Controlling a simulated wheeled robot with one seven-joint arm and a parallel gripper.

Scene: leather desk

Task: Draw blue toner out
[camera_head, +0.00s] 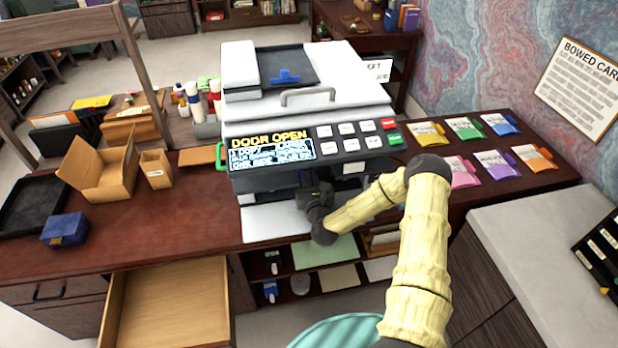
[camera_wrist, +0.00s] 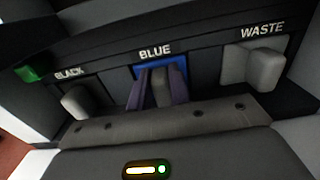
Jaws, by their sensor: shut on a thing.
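The copier (camera_head: 235,110) stands on the desk with its front door (camera_head: 268,224) folded down, and its display (camera_head: 270,150) reads DOOR OPEN. In the wrist view, the blue toner (camera_wrist: 153,62) sits in the middle slot under the label BLUE, its blue face partly hidden by my fingers. My gripper (camera_wrist: 160,92) is shut on its grey grip tab, one finger on each side. In the head view my gripper reaches into the copier's front opening, its fingertips hidden there.
A black cartridge tab (camera_wrist: 76,102) is left of the blue one and a waste tab (camera_wrist: 265,68) is right. A green piece (camera_wrist: 33,72) is at far left. An open drawer (camera_head: 170,305) sticks out below. An empty cardboard box (camera_head: 105,180) and black tray (camera_head: 32,207) are at left.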

